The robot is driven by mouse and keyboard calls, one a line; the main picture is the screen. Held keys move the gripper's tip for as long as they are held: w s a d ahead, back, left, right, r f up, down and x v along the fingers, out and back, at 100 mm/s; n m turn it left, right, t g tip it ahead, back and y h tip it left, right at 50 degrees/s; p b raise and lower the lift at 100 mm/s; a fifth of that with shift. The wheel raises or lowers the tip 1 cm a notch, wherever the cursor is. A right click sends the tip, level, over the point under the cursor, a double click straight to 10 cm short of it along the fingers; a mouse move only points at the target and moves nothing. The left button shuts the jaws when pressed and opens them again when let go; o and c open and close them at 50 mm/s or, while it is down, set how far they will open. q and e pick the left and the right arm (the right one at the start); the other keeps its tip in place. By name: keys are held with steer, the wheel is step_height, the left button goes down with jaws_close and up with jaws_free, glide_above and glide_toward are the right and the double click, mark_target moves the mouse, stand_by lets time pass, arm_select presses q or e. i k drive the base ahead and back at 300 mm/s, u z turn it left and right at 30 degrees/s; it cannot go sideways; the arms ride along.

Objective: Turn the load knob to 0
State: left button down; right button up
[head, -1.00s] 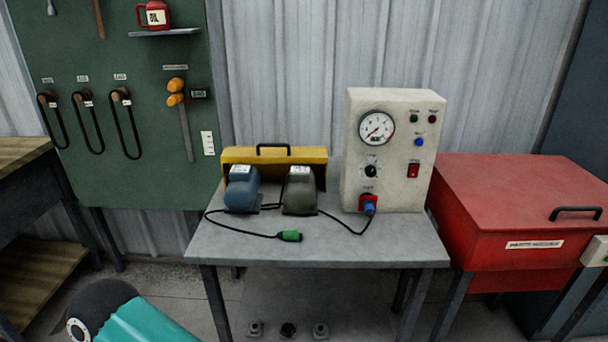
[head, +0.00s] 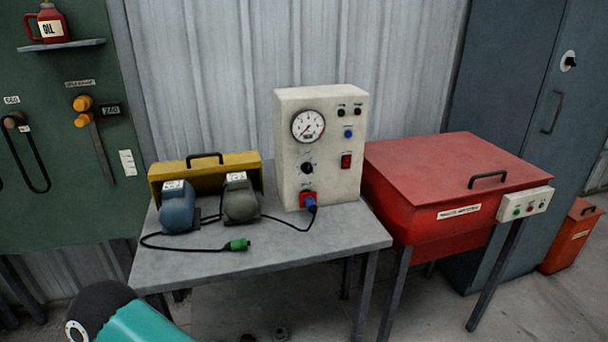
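The load knob appears to be the small black dial (head: 307,168) on the front of the cream test box (head: 325,190); its label is too small to read. The box stands upright at the back right of the grey table (head: 270,256). A round gauge (head: 308,126) sits above the knob, and a red switch (head: 346,161) is to its right. Which way the knob points is too small to tell. Neither of my grippers shows; only a teal and black part of my own body is at the bottom left.
Two motors, blue (head: 178,207) and dark green (head: 240,198), stand left of the box before a yellow case (head: 202,170). A black cable with a green plug (head: 238,245) lies on the tabletop. A red lidded bin (head: 440,180) stands close on the right.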

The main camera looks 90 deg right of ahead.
mark_target(307, 167)
steer(key=u, duration=0.45)
steer(key=i, duration=0.15)
steer(key=z, duration=2.3)
steer(key=k, duration=0.45)
steer(key=z, duration=0.4)
steer(key=i, duration=0.45)
steer(key=u, duration=0.3)
